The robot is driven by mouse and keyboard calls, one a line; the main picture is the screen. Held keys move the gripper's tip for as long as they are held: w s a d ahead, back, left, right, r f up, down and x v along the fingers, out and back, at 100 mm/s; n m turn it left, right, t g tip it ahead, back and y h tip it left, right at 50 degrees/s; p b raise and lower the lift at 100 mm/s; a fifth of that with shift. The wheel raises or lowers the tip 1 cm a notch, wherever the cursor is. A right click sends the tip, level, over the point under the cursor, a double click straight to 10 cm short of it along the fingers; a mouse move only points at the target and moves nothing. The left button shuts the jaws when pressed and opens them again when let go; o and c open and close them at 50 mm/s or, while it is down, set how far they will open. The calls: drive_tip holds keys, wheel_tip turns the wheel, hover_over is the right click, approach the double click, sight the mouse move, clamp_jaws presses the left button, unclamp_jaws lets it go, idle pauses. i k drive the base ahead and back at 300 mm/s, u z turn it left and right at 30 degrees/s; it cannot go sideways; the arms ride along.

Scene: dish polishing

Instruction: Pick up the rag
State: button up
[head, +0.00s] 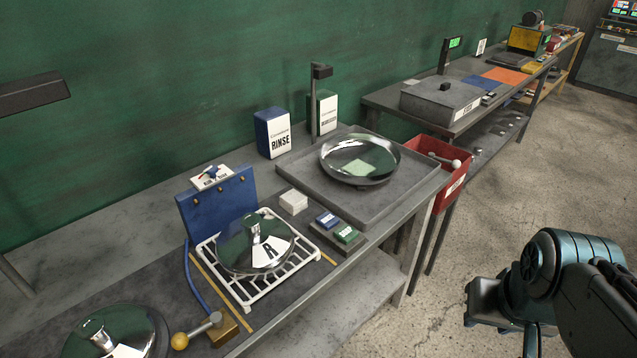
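A pale green flat square (361,168), which looks like the rag, lies on the shiny round dish (345,149) at the middle right of the bench. The dish sits on a grey square tray (412,186). A small white folded-looking block (293,201) lies on the bench left of the tray; I cannot tell whether it is cloth. Parts of my arm show at the lower right, over the floor and apart from the bench. My gripper's fingers are not in view.
A lidded dish marked R (243,250) sits on a white rack (303,262). A lamp post (314,100) and RINSE box (272,132) stand behind the tray. A red bin (424,146) hangs right.

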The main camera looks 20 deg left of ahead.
sight(293, 201)
drive_tip(key=u, duration=0.2)
drive_tip(key=i, duration=0.6)
drive_tip(key=u, duration=0.9)
drive_tip(key=i, duration=0.35)
drive_tip(key=u, duration=0.3)
